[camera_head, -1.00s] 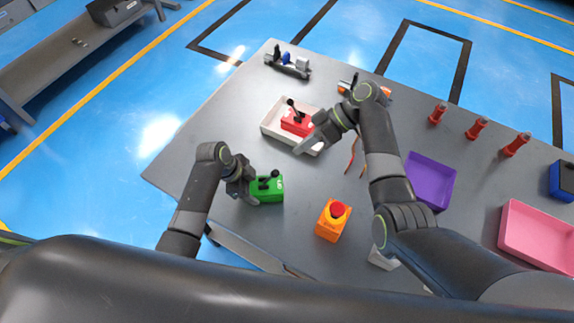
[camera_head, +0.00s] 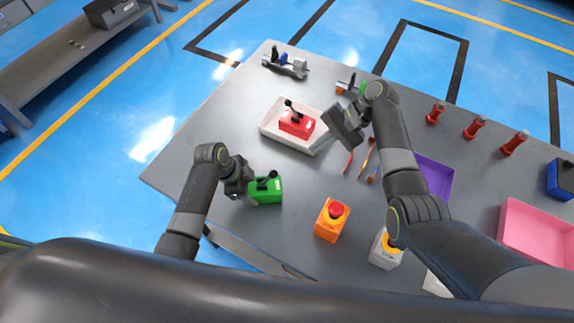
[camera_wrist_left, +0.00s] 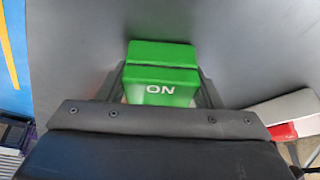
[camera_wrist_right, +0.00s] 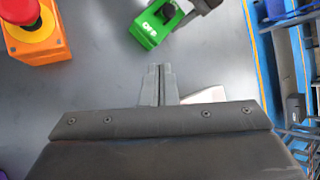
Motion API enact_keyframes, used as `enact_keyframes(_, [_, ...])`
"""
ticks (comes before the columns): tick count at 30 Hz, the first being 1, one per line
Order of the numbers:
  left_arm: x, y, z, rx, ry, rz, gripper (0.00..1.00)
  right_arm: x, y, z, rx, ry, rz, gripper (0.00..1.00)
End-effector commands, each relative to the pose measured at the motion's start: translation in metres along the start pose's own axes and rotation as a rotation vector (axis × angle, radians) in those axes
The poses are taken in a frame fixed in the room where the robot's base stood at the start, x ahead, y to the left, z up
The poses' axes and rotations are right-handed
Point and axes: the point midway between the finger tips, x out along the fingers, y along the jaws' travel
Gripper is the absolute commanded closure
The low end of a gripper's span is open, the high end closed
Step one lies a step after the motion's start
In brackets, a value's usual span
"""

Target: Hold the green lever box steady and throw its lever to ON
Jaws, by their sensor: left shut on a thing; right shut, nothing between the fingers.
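The green lever box (camera_head: 268,196) stands on the grey table at the left front. My left gripper (camera_head: 250,190) is shut on it from its left side; the left wrist view shows the fingers on both sides of the box and its ON label (camera_wrist_left: 160,88). The black lever (camera_head: 272,175) leans to the right, away from my left gripper. The right wrist view shows the OFF label (camera_wrist_right: 149,28) beside the dark lever knob (camera_wrist_right: 168,11). My right gripper (camera_wrist_right: 158,84) is shut and empty, apart from the green box, above the table.
A red lever box (camera_head: 297,124) sits in a white tray (camera_head: 272,133) behind the green box. An orange box with a red button (camera_head: 332,220) stands to the right. A purple bin (camera_head: 437,180) and pink bin (camera_head: 535,237) lie further right. Table between green and orange boxes is clear.

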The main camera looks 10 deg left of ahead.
Motion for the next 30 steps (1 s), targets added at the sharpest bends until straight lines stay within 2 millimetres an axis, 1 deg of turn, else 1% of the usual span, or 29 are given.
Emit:
enact_keyframes(3, [0.0, 0.0, 0.0, 0.0, 0.0, 0.0, 0.71, -0.003, 0.003, -0.004, 0.173, 0.009, 0.005, 1.0])
enact_keyframes(6, [0.0, 0.0, 0.0, 0.0, 0.0, 0.0, 0.71, -0.005, 0.005, -0.007, 0.291, 0.015, 0.006, 1.0])
enact_keyframes(9, [0.0, 0.0, 0.0, 0.0, 0.0, 0.0, 0.71, -0.006, 0.006, -0.008, 0.375, 0.019, 0.007, 1.0])
enact_keyframes(12, [0.0, 0.0, 0.0, 0.0, 0.0, 0.0, 0.71, -0.007, 0.007, -0.009, 0.424, 0.021, 0.008, 1.0])
enact_keyframes(25, [0.0, 0.0, 0.0, 0.0, 0.0, 0.0, 0.71, -0.006, 0.008, -0.01, 0.445, 0.022, 0.008, 1.0])
enact_keyframes(28, [0.0, 0.0, 0.0, 0.0, 0.0, 0.0, 0.71, 0.001, 0.008, -0.01, 0.445, 0.021, 0.008, 1.0])
enact_keyframes(30, [0.0, 0.0, 0.0, 0.0, 0.001, 0.0, 0.71, 0.01, 0.008, -0.01, 0.445, 0.02, 0.008, 1.0])
